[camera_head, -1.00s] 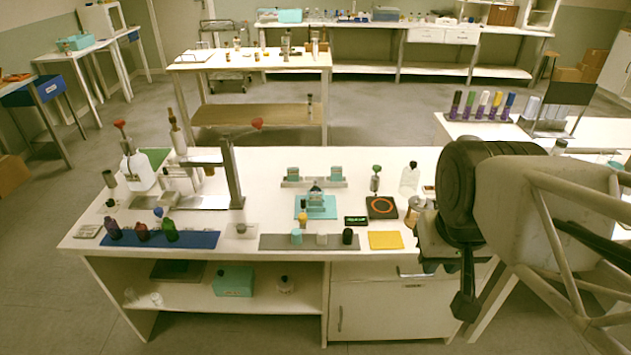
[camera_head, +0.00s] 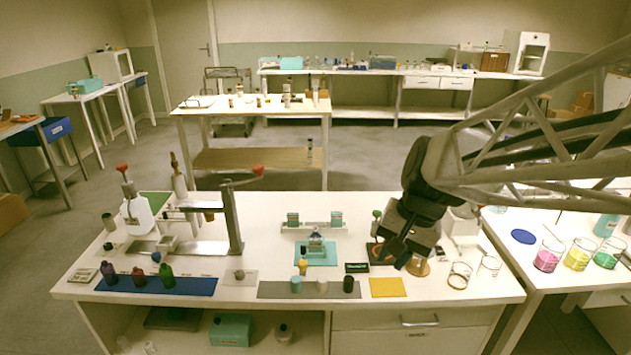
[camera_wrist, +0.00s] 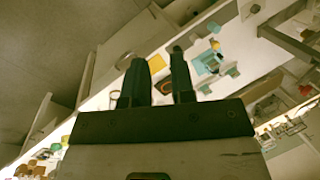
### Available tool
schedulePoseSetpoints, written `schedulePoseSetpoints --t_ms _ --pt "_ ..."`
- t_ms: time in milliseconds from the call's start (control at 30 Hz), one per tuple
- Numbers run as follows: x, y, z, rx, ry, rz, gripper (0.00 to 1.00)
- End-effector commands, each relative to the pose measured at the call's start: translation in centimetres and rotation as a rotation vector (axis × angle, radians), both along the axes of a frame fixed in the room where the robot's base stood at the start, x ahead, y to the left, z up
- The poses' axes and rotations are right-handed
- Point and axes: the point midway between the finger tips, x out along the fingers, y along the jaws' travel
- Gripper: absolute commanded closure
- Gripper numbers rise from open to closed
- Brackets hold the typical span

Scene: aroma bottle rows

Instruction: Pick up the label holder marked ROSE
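No label reading ROSE can be made out at this size, so I cannot tell which thing is that holder. Two small teal-faced pieces, one at left (camera_head: 293,219) and one at right (camera_head: 336,218), stand on a pale bar at the back middle of the white bench. A teal-and-clear piece (camera_head: 316,243) stands on a teal mat (camera_head: 328,259) in front of them. My gripper (camera_head: 388,262) hangs over the bench's right part, right of these pieces. In the wrist view my gripper (camera_wrist: 157,56) has its two fingers apart, with nothing seen between them but bench items farther off.
A blue mat (camera_head: 198,286) with dark bottles lies at front left. A grey mat (camera_head: 275,289) with small jars and a yellow mat (camera_head: 387,287) lie at the front. A metal stand (camera_head: 233,222) rises at left. Glass beakers (camera_head: 460,274) stand right of my gripper.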

Motion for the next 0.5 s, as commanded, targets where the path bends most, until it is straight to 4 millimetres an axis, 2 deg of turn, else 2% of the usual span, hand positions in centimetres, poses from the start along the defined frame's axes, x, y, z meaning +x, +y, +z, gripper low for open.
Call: schedulePoseSetpoints --t_ms 33,500 --pt "1.1 0.3 -0.3 0.02 0.02 -0.02 0.77" --pt "10.8 2.9 -3.7 0.218 0.207 -0.23 0.77"
